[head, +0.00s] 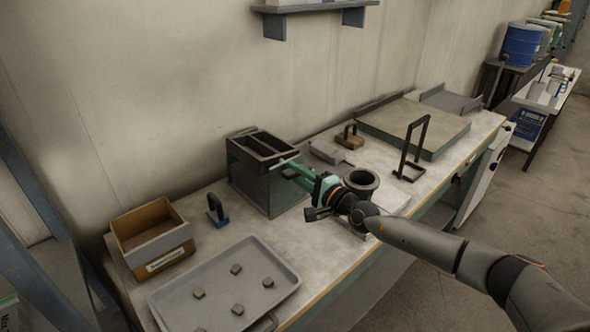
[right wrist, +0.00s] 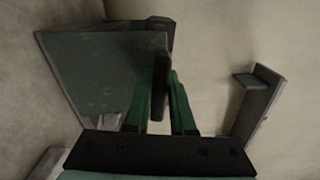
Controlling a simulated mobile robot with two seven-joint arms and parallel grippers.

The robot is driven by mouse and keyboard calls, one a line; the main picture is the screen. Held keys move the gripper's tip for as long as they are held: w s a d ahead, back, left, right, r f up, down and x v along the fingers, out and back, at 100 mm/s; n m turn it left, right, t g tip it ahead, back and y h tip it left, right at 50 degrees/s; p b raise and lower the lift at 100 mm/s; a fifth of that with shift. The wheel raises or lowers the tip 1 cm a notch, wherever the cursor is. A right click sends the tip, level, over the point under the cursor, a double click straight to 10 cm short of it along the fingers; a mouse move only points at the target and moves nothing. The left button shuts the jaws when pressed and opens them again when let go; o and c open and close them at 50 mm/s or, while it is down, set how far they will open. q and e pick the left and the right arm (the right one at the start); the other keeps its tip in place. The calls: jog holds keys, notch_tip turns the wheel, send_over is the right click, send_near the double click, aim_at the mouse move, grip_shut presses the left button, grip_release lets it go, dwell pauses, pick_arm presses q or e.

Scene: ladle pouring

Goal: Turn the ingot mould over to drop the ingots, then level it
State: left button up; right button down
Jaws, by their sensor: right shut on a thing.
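A dark piece with long open slots, which looks like the ingot mould (head: 262,144), is at the top of a grey-green box (head: 268,193) by the wall. Its slots face up and look dark; I cannot see any ingot in them. My right gripper (head: 292,170) is at the near right side of the mould, its jaws shut. In the right wrist view, its green fingers (right wrist: 160,98) close on a dark upright bar, which looks like the mould's handle (right wrist: 160,75). Several small grey blocks (head: 237,269) lie apart on a grey tray (head: 180,302). My left gripper is out of view.
A brown labelled bin (head: 148,212) and a blue-based handled tool (head: 216,212) stand left of the box. A dark round pot (head: 362,180), a black upright frame (head: 418,140) and a flat greenish slab (head: 436,125) are to the right. A wall shelf (head: 315,8) hangs above.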

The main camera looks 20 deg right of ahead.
jog(key=shift+n, duration=0.8)
jog(key=shift+f, duration=0.1)
jog(key=c, duration=0.8)
grip_release()
jog(key=shift+o, duration=0.2)
jog(key=p+v, duration=0.1)
jog(key=v, duration=1.1)
jog(key=shift+s, duration=0.25)
